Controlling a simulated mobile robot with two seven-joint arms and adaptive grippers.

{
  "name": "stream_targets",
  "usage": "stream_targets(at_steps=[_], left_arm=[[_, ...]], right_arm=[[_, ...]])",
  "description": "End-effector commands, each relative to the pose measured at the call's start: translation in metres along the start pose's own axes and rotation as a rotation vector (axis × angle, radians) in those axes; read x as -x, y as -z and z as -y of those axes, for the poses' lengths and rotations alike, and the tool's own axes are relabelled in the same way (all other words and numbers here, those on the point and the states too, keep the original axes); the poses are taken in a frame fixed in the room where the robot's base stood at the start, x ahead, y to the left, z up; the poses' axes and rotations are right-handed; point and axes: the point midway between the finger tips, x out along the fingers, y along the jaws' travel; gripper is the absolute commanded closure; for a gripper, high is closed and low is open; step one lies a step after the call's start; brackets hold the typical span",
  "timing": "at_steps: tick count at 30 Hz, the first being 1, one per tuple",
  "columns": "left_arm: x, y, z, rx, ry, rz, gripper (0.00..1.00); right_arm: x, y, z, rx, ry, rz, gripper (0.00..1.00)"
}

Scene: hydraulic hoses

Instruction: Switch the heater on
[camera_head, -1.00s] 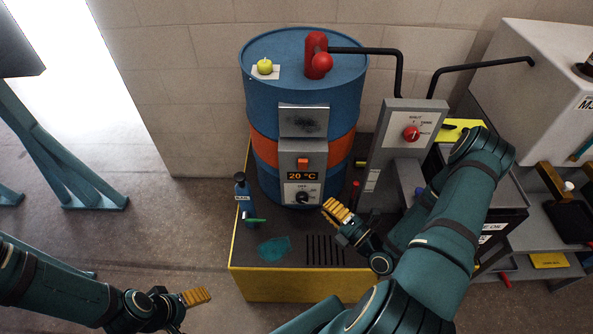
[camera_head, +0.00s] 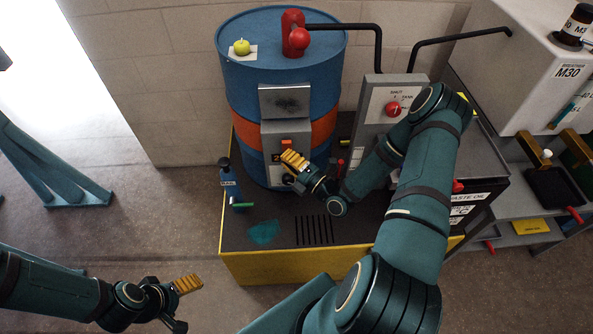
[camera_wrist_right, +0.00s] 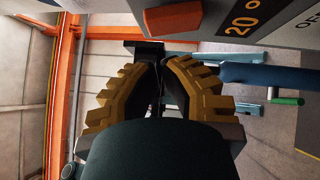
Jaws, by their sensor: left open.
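The heater control box (camera_head: 270,133) is on the front of a blue drum (camera_head: 243,94) with an orange band. Its orange-red switch (camera_head: 286,142) also shows at the top of the right wrist view (camera_wrist_right: 172,18). The orange display (camera_wrist_right: 243,17) reads "20 °" there, beside a partly visible "OFF" label. My left gripper (camera_head: 187,304) is open and empty at lower left, away from the drum.
A grey valve panel (camera_head: 380,112) with a red knob stands right of the drum, behind my right arm.

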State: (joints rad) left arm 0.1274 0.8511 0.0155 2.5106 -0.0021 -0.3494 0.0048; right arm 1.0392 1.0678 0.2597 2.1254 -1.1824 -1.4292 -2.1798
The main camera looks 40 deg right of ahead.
Motion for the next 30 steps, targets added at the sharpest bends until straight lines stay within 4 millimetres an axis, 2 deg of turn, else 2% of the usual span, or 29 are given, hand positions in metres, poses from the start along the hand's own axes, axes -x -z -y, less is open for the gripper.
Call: stream_targets(at_steps=[6,20,30], left_arm=[[-0.001,0.000,0.000,0.000,0.000,-0.001,0.23],[0.000,0.000,0.000,0.000,0.000,0.000,0.23],[0.013,0.000,-0.005,0.002,0.000,0.002,0.23]], right_arm=[[-0.013,-0.014,0.000,0.000,-0.001,0.000,1.00],[-0.017,-0.016,-0.002,-0.009,0.008,-0.003,1.00],[-0.029,-0.028,-0.013,-0.230,0.232,-0.004,1.00]])
